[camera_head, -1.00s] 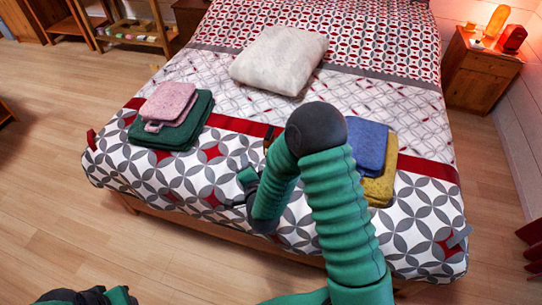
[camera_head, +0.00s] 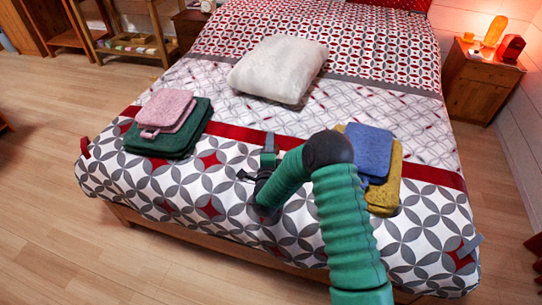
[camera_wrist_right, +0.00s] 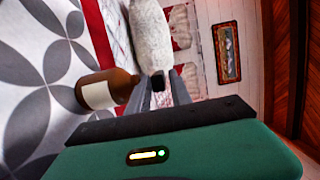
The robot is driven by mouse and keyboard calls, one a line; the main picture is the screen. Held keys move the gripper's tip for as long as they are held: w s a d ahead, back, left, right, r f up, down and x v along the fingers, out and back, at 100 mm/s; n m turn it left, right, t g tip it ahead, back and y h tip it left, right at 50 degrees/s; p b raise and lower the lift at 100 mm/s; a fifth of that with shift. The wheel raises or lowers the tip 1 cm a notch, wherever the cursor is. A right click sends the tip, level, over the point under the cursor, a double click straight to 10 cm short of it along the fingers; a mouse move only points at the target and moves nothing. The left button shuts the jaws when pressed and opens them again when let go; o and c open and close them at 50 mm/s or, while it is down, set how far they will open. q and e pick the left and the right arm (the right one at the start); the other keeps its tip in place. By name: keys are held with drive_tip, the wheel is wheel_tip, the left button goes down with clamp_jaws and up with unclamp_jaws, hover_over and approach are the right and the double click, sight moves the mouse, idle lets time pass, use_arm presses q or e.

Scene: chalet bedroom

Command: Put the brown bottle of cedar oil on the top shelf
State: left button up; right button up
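The brown bottle (camera_wrist_right: 105,90) with a white label shows in the right wrist view, which is turned sideways. The fingers are apart, and I see no firm contact. In the head view my right gripper (camera_head: 266,163) is over the front half of the bed, and I cannot make out the bottle there. My left gripper is out of view. A wooden shelf unit (camera_head: 135,48) stands at the back left.
Pink (camera_head: 166,108) and green (camera_head: 172,142) folded towels lie left of my right arm. Blue (camera_head: 369,148) and yellow (camera_head: 387,192) ones lie right. A white pillow (camera_head: 280,68) is farther back. A nightstand (camera_head: 475,85) holds a lamp (camera_head: 495,30). Floor on the left is clear.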

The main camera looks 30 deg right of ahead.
drive_tip(key=x, duration=0.3)
drive_tip(key=shift+w+d+f, duration=0.15)
drive_tip(key=shift+w+d, duration=0.1)
drive_tip(key=shift+d, duration=0.1)
clamp_jaws()
